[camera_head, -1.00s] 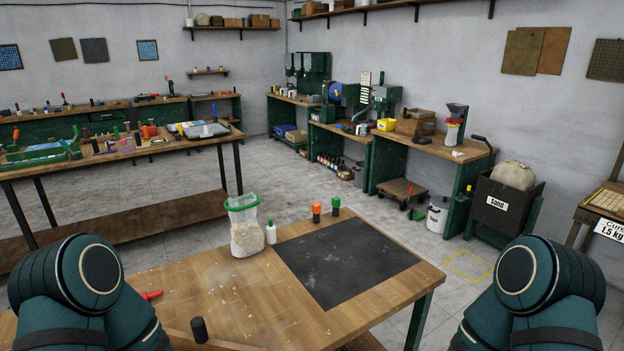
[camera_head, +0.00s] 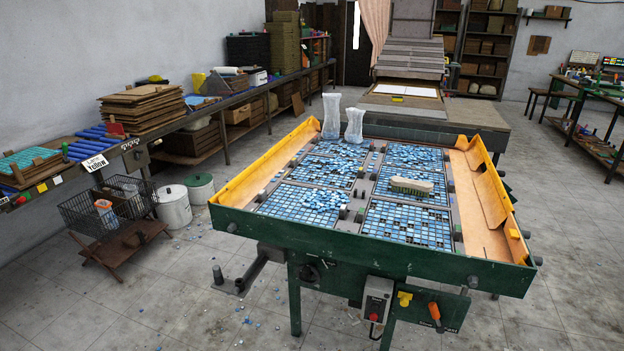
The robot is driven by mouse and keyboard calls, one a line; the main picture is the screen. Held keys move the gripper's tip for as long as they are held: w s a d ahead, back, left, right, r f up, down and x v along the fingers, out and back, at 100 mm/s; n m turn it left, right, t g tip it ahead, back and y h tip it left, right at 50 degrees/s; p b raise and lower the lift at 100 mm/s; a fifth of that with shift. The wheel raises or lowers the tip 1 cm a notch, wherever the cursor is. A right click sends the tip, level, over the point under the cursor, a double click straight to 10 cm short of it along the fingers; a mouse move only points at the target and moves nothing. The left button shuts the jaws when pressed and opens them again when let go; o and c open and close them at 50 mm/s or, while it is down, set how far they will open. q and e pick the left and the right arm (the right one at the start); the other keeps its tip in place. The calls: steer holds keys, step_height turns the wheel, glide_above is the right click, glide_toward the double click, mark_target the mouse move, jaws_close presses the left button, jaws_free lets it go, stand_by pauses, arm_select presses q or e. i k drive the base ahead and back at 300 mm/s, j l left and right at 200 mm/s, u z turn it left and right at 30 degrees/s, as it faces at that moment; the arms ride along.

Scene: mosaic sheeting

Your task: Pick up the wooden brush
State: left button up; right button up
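A wooden brush (camera_head: 411,185) with a pale wooden back and greenish bristles lies on the right half of a green mosaic table (camera_head: 370,256). It rests bristles down on one of the blue-tiled grid panels (camera_head: 408,222), right of the centre divider. Neither of my grippers shows in this view, and neither arm is in the picture.
Loose blue tiles (camera_head: 321,200) lie heaped on the left panels. Two clear bags (camera_head: 331,116) stand at the table's far edge. Yellow side walls (camera_head: 262,166) flank the table. A wire basket cart (camera_head: 110,212) and white buckets (camera_head: 174,207) stand left. Grey floor is open in front.

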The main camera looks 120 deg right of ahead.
mark_target(396, 181)
steer(key=k+z, duration=0.1)
steer(key=z, duration=4.45)
